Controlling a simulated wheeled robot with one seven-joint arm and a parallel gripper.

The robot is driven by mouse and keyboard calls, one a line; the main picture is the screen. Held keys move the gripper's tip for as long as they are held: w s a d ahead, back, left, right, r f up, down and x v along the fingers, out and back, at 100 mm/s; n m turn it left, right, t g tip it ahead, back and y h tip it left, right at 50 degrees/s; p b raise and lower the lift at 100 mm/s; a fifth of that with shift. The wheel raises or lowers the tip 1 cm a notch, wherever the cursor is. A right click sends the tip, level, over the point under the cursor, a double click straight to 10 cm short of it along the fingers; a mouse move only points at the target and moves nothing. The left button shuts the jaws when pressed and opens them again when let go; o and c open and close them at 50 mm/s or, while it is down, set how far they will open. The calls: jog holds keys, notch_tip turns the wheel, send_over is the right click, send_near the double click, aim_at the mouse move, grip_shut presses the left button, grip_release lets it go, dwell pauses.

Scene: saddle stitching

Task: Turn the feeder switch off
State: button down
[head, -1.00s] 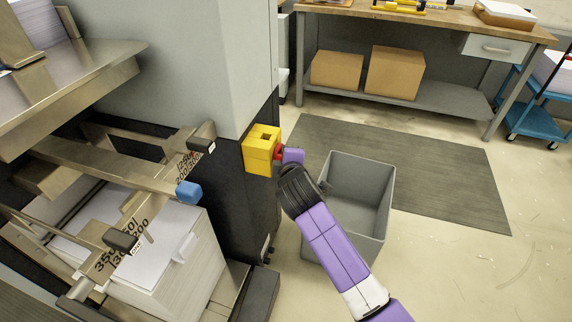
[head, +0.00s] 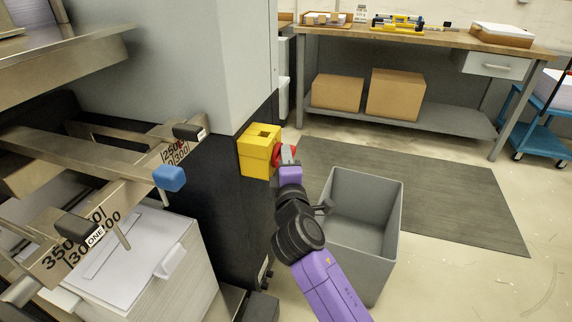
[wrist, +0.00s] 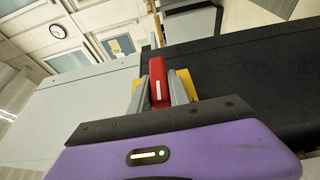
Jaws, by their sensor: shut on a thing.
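The feeder switch is a yellow box (head: 259,150) with a red knob (head: 279,153), mounted on the dark side of the grey machine. My gripper (head: 288,155) is at the knob, on the box's right side in the head view. In the wrist view, the red handle (wrist: 158,82) with a white mark stands between the two grey fingers of my gripper (wrist: 160,98), which are shut on it. Parts of the yellow plate (wrist: 186,84) show behind the fingers. The fingers hide the handle's sides.
A grey open bin (head: 340,240) stands on the floor just right of my arm. Paper stacks (head: 150,270) and metal rails of the feeder (head: 100,160) are at left. A workbench (head: 440,40) with cardboard boxes (head: 396,94) stands at the back, beyond a dark mat (head: 440,190).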

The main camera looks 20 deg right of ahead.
dwell(0.4)
jog(key=c, duration=1.2)
grip_release()
jog(key=shift+c, duration=0.2)
jog(key=v, duration=0.7)
jog(key=shift+s+p, duration=0.35)
jog(key=shift+p, duration=0.1)
jog(key=shift+a, duration=0.15)
